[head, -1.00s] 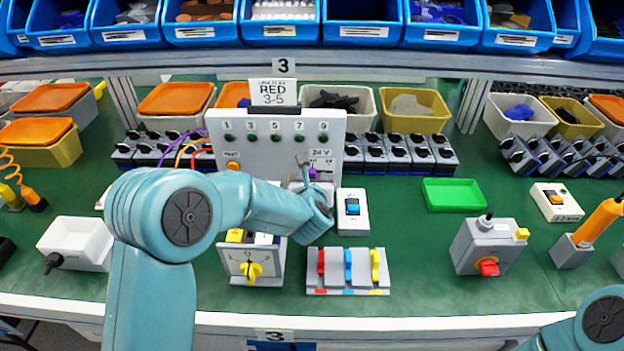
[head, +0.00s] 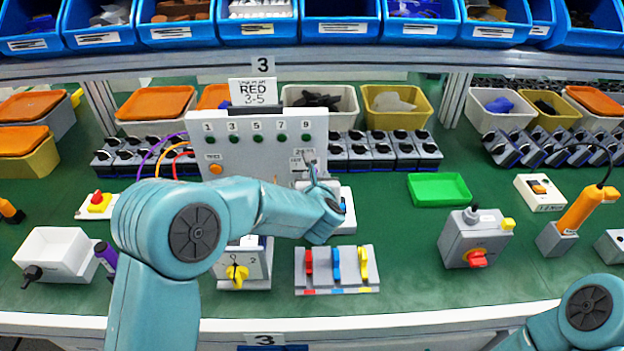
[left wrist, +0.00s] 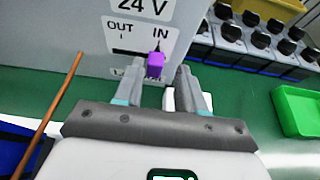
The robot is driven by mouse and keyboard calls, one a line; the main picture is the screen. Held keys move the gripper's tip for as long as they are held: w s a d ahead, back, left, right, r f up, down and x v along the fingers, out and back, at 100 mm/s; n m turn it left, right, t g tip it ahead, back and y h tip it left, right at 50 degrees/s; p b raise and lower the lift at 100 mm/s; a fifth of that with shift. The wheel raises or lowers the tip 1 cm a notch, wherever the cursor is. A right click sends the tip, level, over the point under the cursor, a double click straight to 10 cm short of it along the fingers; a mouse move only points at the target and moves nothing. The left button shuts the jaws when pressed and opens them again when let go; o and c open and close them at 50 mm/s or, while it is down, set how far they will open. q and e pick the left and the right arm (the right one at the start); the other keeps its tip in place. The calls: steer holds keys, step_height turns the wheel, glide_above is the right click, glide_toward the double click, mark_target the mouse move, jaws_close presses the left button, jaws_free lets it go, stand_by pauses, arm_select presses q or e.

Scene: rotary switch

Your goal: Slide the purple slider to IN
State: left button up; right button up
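The purple slider (left wrist: 155,66) sits in a dark horizontal slot on the grey panel (left wrist: 80,35), at the slot's right end under the IN label. The OUT label is to its left. My left gripper (left wrist: 161,68) is open in the left wrist view, with one finger on each side of the slider. Whether either finger touches it I cannot tell. In the head view my left gripper (head: 313,172) is at the right part of the panel (head: 255,150), and the slider is hidden there. My right gripper is out of view.
A white box with a blue switch (head: 347,210) stands close behind my left wrist. A yellow-knob rotary switch (head: 237,273) and a block with red, blue and yellow levers (head: 337,280) stand in front. A green tray (head: 440,188) lies to the right, with clear mat around it.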

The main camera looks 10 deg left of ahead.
arm_select(q)
steer(key=shift+a, duration=0.1)
steer(key=b+v, duration=0.1)
steer(key=v, duration=1.5)
steer(key=shift+s, duration=0.15)
